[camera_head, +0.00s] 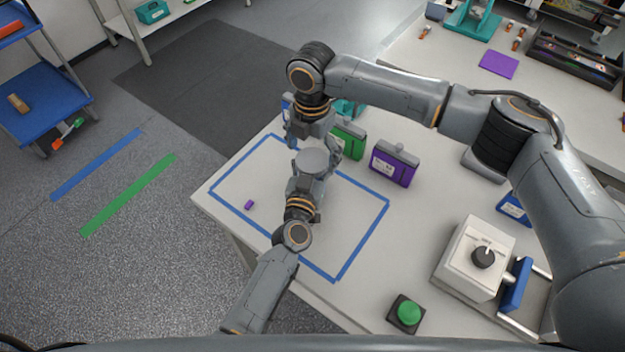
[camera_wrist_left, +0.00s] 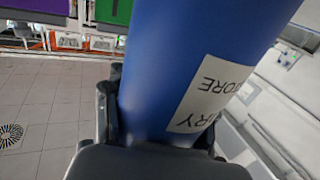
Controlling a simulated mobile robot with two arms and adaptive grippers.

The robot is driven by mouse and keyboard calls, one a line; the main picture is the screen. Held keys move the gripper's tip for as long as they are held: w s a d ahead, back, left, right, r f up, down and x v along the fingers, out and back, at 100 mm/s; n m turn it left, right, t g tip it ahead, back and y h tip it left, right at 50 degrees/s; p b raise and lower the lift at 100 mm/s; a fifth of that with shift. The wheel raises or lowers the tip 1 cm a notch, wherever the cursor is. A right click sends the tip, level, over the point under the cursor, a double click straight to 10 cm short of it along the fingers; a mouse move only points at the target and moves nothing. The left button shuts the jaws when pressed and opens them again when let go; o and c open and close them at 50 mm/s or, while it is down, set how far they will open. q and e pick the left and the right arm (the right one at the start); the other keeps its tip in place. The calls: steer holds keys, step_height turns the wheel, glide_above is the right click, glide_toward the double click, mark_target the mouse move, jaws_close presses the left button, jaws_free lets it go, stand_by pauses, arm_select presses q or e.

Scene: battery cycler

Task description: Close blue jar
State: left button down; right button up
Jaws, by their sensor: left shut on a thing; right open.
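The blue jar (camera_wrist_left: 190,70) stands large in the left wrist view, with a white label marked in dark letters. My left gripper (camera_head: 312,182) is shut on it. In the head view a grey round top (camera_head: 313,162), which looks like the jar's lid, shows between my two grippers; the blue body below is hidden. I cannot tell whether the lid sits fully on the jar. My right gripper (camera_head: 312,142) is open above and just behind the grey top, its fingers pointing down on either side.
A green case (camera_head: 349,142) and a purple case (camera_head: 393,165) stand behind the blue-taped rectangle. A small purple piece (camera_head: 249,204) lies inside the tape. A green button (camera_head: 408,312) and a white box with a black knob (camera_head: 475,258) stand at the right.

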steer(key=shift+f, duration=0.55)
steer(key=c, duration=1.2)
steer(key=shift+m, duration=1.7)
steer(key=shift+c, duration=0.2)
steer(key=o, duration=1.3)
